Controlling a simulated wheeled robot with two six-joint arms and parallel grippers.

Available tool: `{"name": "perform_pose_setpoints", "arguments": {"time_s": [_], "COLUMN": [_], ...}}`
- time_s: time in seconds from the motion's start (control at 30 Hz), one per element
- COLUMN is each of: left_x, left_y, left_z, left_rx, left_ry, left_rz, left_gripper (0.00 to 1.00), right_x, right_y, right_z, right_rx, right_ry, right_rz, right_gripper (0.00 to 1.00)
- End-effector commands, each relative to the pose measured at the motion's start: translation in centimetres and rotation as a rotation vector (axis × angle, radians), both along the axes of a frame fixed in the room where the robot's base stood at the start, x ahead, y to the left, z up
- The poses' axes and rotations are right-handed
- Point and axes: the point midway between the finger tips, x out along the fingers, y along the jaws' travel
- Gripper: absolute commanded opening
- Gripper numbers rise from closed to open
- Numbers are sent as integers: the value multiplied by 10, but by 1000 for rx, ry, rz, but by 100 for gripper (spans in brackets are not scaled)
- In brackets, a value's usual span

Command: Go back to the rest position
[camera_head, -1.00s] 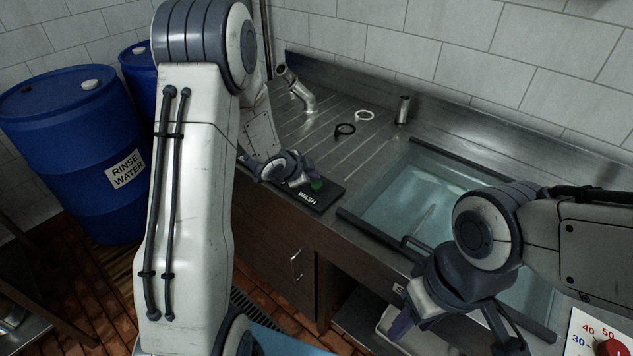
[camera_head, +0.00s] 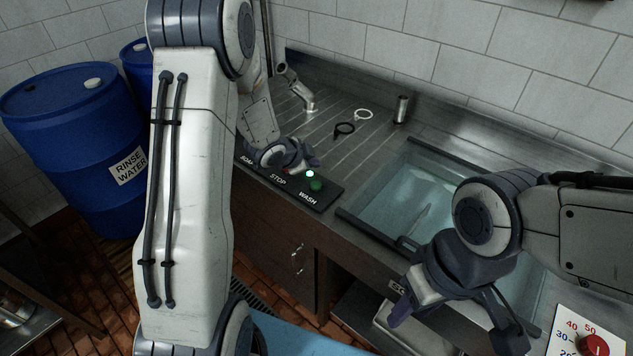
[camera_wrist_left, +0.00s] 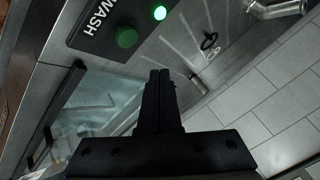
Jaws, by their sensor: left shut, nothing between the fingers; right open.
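My left gripper (camera_head: 306,165) is above the black button panel (camera_head: 274,178) on the counter edge. It is shut and empty, and its closed fingers (camera_wrist_left: 160,78) show in the left wrist view. The green WASH button (camera_head: 316,185) is uncovered, just below the gripper, with a lit pale green lamp (camera_head: 310,173) behind it. The button (camera_wrist_left: 127,38) and lamp (camera_wrist_left: 160,13) also show in the left wrist view. Part of the panel's left side is hidden by my left arm. My right gripper (camera_head: 452,325) is open and empty, in front of the sink.
The sink (camera_head: 385,203) holds water. A black ring (camera_head: 344,130) and a white ring (camera_head: 364,115) lie on the drainboard near a faucet (camera_head: 297,90) and a small metal cylinder (camera_head: 401,109). Blue barrels (camera_head: 60,150) stand at left. A dial card (camera_head: 570,335) is at lower right.

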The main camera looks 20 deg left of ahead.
Motion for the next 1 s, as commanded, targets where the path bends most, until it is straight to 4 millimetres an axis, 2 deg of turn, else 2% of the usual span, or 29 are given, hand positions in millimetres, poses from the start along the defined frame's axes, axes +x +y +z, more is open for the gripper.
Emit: {"name": "perform_pose_setpoints", "arguments": {"time_s": [0.57,0.67,0.73,0.77,0.87,0.97,1.0], "left_x": [0,-3,-11,-17,-53,-112,-139], "left_y": [-1,-12,-29,-40,-81,-122,-136], "left_z": [0,8,20,27,51,71,77], "left_rx": [1,6,14,15,11,-13,-23], "left_ry": [1,20,53,74,170,299,355], "left_rz": [1,14,41,59,134,215,243], "left_gripper": [0,0,0,0,0,0,0], "right_x": [0,0,0,0,0,0,0], "right_y": [0,0,0,0,0,0,0], "right_z": [0,0,0,0,0,0,0], "right_rx": [0,0,0,0,0,0,0], "right_ry": [0,0,0,0,0,0,0], "right_rz": [-1,-1,-1,-1,-1,-1,-1], "right_gripper": [47,47,47,47,47,47,47]}}
